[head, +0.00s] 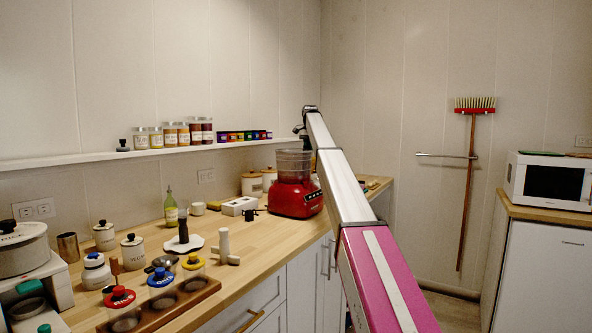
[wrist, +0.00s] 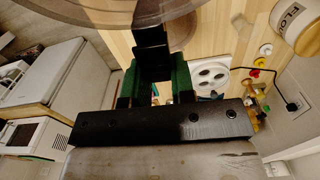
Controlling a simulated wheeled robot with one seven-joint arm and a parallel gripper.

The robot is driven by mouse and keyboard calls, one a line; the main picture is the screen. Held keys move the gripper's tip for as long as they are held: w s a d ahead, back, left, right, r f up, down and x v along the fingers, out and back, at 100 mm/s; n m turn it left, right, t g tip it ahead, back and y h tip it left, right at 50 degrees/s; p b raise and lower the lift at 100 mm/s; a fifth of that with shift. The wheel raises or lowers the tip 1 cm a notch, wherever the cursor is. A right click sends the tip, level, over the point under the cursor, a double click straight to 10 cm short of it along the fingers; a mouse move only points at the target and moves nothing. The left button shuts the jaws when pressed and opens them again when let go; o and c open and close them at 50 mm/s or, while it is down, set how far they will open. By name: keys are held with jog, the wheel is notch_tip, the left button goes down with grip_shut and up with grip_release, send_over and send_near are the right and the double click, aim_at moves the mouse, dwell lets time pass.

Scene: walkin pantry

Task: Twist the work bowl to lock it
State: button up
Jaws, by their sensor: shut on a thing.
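The clear work bowl (head: 293,165) sits on the red food processor base (head: 296,199) at the far end of the wooden counter, looking upright. In the wrist view its curved transparent wall (wrist: 70,10) crosses the top edge. My gripper (wrist: 156,80) has its green-padded fingers closed on the bowl's black handle (wrist: 151,42), one pad on each side. In the head view my arm comes in from the lower right and ends beside the bowl; the fingers and handle are hidden there. I cannot tell how far the bowl is turned on its base.
White canisters (head: 252,184) stand behind the processor. A white box (head: 238,206) and a green bottle (head: 171,208) are left of it. Several lidded jars on a wooden rack (head: 150,312) fill the near counter. A spice shelf (head: 100,157) runs along the wall. A microwave (head: 549,180) is at right.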

jog(key=o, duration=0.9)
jog(key=shift+r, duration=3.75)
